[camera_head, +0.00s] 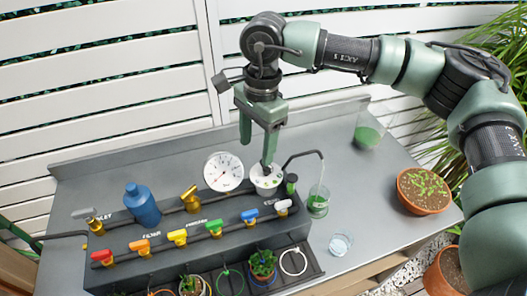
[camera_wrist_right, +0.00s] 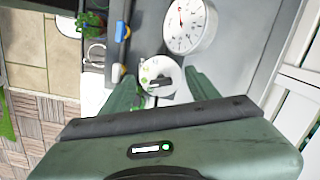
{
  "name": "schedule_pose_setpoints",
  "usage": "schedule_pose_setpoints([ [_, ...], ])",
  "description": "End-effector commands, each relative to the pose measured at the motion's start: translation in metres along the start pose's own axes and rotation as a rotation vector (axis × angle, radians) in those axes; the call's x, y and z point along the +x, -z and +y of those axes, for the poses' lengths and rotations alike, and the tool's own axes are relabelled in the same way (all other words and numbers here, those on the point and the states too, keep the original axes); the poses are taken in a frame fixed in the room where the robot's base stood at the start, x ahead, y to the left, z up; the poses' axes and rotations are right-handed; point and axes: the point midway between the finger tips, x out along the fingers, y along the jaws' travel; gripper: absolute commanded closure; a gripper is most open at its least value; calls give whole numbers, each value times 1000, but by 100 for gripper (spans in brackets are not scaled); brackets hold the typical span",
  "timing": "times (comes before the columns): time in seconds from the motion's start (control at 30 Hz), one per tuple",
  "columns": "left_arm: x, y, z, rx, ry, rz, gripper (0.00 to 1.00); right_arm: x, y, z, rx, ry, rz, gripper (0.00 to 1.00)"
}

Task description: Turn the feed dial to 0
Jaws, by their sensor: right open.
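In the right wrist view my right gripper (camera_wrist_right: 163,88) is open, one finger on each side of the knob. I cannot tell whether they touch it. The dial's reading is too small to make out. My left gripper is not in view.
A white gauge (camera_head: 223,171) stands just left of the dial. A blue bottle-shaped filter (camera_head: 142,205) and several coloured valve handles are on the manifold. A spout reaches over a glass (camera_head: 318,202) with green liquid. A potted plant (camera_head: 423,191) stands at the right.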

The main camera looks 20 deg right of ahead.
Motion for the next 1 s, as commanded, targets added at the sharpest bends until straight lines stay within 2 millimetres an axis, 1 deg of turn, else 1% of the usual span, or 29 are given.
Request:
schedule_pose_setpoints([
  [0.03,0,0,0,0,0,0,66,-6,14,1,6,-5,45,40],
  [0.07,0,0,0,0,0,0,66,-9,19,2,7,-9,64,40],
  [0.1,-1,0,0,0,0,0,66,-10,24,2,9,-12,80,40],
  [0.17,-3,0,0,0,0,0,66,-7,28,3,10,-17,91,40],
  [0.27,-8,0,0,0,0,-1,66,5,28,4,9,-20,90,40],
  [0.5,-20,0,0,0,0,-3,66,43,30,5,10,-19,86,40],
  [0.6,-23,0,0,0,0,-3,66,55,31,4,10,-17,85,40],
  [0.77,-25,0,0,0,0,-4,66,65,32,4,10,-16,84,40],
  [1.0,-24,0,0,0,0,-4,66,67,32,4,10,-15,84,40],
])
